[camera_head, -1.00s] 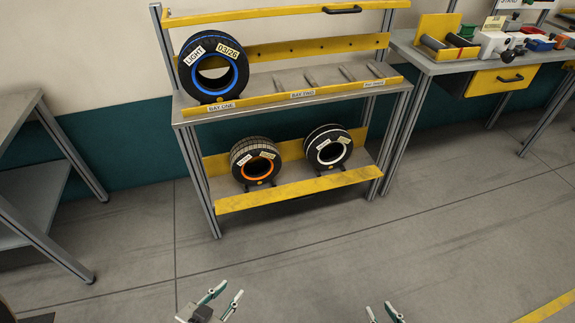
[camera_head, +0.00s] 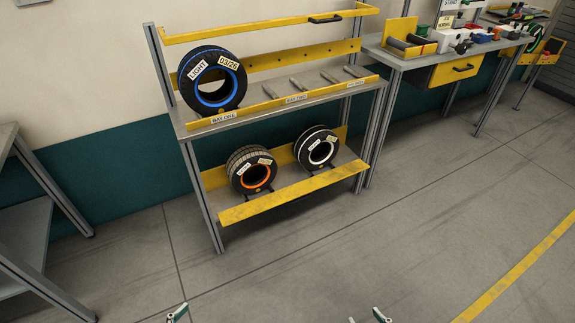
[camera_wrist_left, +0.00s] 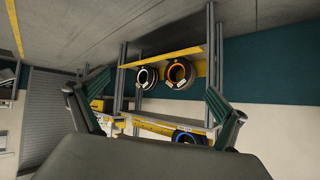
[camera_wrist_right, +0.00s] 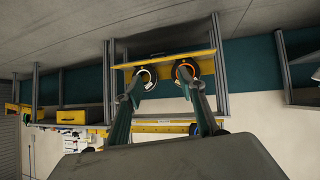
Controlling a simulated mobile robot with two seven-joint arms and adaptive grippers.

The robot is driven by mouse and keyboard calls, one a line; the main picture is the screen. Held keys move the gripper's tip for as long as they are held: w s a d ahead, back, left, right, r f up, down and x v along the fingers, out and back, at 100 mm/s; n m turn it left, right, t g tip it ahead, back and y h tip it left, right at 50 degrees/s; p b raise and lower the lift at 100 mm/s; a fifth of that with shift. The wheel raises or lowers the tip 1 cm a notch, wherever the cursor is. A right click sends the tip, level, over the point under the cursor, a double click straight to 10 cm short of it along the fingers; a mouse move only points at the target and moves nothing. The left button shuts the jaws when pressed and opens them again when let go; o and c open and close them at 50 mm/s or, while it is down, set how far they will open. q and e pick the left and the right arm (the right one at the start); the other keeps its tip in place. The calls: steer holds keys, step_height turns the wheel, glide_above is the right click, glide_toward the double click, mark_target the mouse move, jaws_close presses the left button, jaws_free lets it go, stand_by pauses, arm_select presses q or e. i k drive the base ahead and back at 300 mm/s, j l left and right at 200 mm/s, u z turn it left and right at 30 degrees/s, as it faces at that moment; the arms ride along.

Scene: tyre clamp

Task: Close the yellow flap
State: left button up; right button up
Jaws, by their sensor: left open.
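The rack's yellow bar with a black handle (camera_head: 265,24) stands raised on two arms above the upper shelf, in front of the wall. I take it for the yellow flap. A blue-ringed tyre (camera_head: 190,97) stands upright in bay one on the upper shelf, below the bar. My right gripper (camera_head: 368,319) is at the bottom edge of the head view, far in front of the rack. It shows open and empty in the right wrist view (camera_wrist_right: 163,84). My left gripper (camera_wrist_left: 157,92) is open and empty in its wrist view; only a fingertip shows in the head view.
An orange-ringed tyre (camera_head: 241,178) and a white-ringed tyre (camera_head: 306,154) stand on the lower shelf behind a yellow board (camera_head: 290,193). A workbench with a yellow drawer (camera_head: 453,70) stands right, a grey table (camera_head: 22,215) left. The floor before the rack is clear.

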mark_target(238, 213)
steer(key=j+z, duration=0.1)
steer(key=j, duration=0.3)
steer(key=i+j+z, duration=0.2)
steer(key=i+j, duration=0.9)
steer(key=i+l, duration=0.05)
